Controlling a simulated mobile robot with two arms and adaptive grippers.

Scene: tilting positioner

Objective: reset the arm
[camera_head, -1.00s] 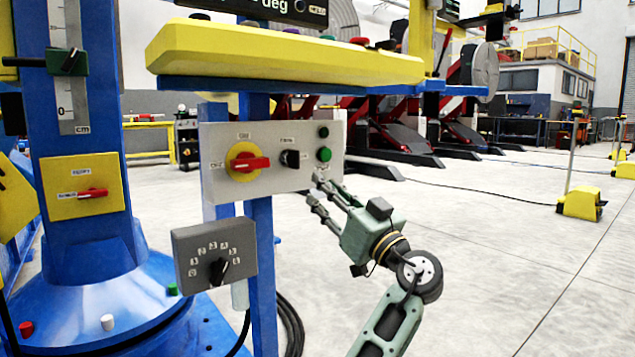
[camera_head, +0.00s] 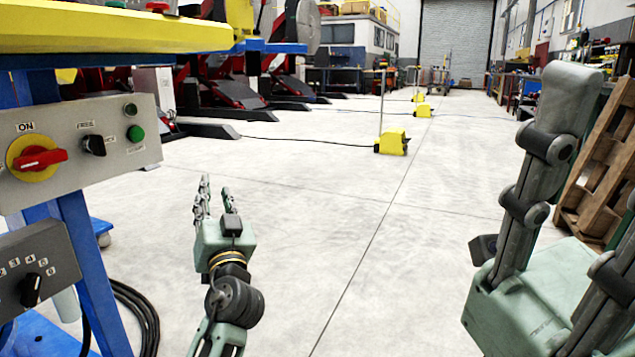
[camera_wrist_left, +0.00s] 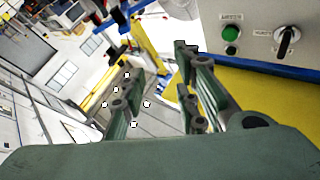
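My left gripper (camera_head: 203,190) is held over the open floor, right of the control panel (camera_head: 75,160), touching nothing. In the left wrist view its fingers (camera_wrist_left: 160,85) stand apart with nothing between them. My right gripper (camera_head: 598,170) is large in the right foreground, its fingers spread and empty; one finger is cut off by the picture edge. The panel carries a red rotary switch (camera_head: 40,160) on a yellow disc marked ON, a black selector (camera_head: 93,145) and a green button (camera_head: 135,134). The green button also shows in the left wrist view (camera_wrist_left: 231,33).
A grey dial box (camera_head: 35,268) is below the panel and a yellow shelf (camera_head: 110,34) above it. Black cables (camera_head: 138,310) hang by the blue post. A wooden pallet (camera_head: 598,150) leans at the right. A yellow floor post base (camera_head: 392,141) stands farther back. The middle floor is clear.

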